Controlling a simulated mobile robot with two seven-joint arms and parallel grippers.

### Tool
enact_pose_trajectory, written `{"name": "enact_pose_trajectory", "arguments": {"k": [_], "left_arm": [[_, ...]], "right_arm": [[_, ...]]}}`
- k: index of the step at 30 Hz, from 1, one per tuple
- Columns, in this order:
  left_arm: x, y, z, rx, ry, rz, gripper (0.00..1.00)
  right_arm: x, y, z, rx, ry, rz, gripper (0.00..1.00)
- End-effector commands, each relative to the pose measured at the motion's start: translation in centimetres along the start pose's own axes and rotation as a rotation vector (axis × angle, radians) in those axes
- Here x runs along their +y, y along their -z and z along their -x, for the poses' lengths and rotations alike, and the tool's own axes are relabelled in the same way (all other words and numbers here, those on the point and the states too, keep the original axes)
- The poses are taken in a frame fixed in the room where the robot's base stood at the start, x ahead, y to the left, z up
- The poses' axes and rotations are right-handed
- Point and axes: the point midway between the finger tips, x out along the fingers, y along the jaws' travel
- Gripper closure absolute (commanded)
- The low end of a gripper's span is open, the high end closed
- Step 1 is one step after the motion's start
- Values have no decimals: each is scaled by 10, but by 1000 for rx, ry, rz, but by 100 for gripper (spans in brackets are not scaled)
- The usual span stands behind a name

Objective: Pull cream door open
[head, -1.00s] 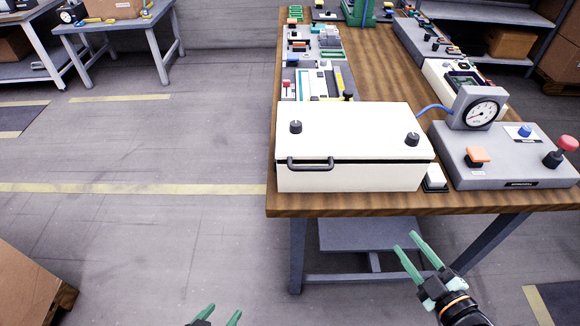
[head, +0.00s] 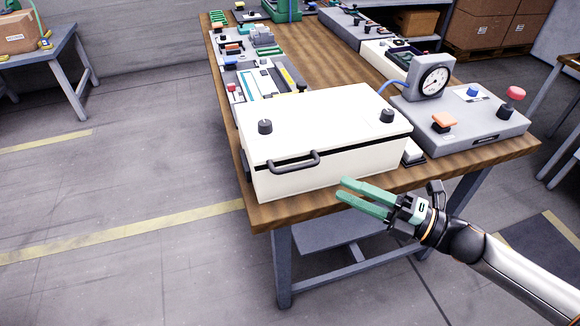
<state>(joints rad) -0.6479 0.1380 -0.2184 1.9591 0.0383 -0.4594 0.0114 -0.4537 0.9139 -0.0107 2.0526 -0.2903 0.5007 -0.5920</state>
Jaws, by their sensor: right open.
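A cream box (head: 340,165) with a cream lid (head: 318,112) stands at the front edge of the wooden table and looks shut. A black bar handle (head: 294,161) is on its front, towards the left. Two black knobs sit on its top, one at the left (head: 265,127) and one at the right (head: 387,115). My right gripper (head: 341,189) has two green fingers, spread apart and empty. Its fingertips point left, in front of the box and to the lower right of the handle, apart from the handle. My left gripper is out of view.
A grey gauge unit (head: 470,120) with a dial, an orange button and a red knob stands right of the box. Several panels (head: 262,80) line the table's left side behind it. The wooden table (head: 345,62) is bare in the middle.

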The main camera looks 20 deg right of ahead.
Motion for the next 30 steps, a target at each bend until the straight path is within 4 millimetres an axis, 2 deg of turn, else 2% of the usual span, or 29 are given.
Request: {"name": "enact_pose_trajectory", "arguments": {"k": [21, 30], "left_arm": [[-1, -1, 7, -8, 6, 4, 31], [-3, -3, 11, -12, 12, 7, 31]], "right_arm": [[2, -1, -88, -3, -2, -2, 56], [0, -1, -114, -3, 0, -4, 56]]}}
